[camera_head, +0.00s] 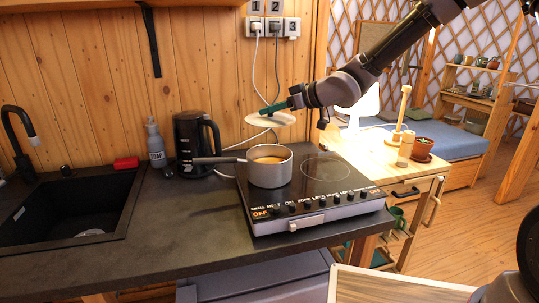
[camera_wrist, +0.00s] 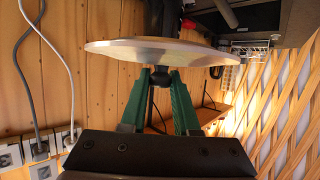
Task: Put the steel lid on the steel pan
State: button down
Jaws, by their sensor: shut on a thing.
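The steel pan (camera_head: 270,168) stands on the left of the black cooktop, upright, with something orange-yellow inside and its long handle pointing left. My gripper (camera_head: 272,108) is above and just behind the pan. It is shut on the knob of the steel lid (camera_head: 256,119), which hangs roughly level in the air, clear of the pan. In the wrist view the lid (camera_wrist: 160,50) shows edge-on across the upper middle. The green fingertips of my gripper (camera_wrist: 160,74) meet at the knob, which they mostly hide.
The black cooktop (camera_head: 318,194) has a free ring right of the pan. A black kettle (camera_head: 196,143) and a grey bottle (camera_head: 155,143) stand left of the pan. Wall sockets (camera_head: 275,28) with hanging cables are behind the lid. A sink (camera_head: 65,208) is far left.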

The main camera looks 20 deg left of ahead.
aim_at(269, 127)
notch_tip(269, 127, down, 10)
jog(key=shift+s+a+r, duration=0.2)
jog(key=shift+f, duration=0.15)
jog(key=shift+f, duration=0.45)
jog(key=c, duration=0.6)
grip_release()
jog(key=shift+c, duration=0.2)
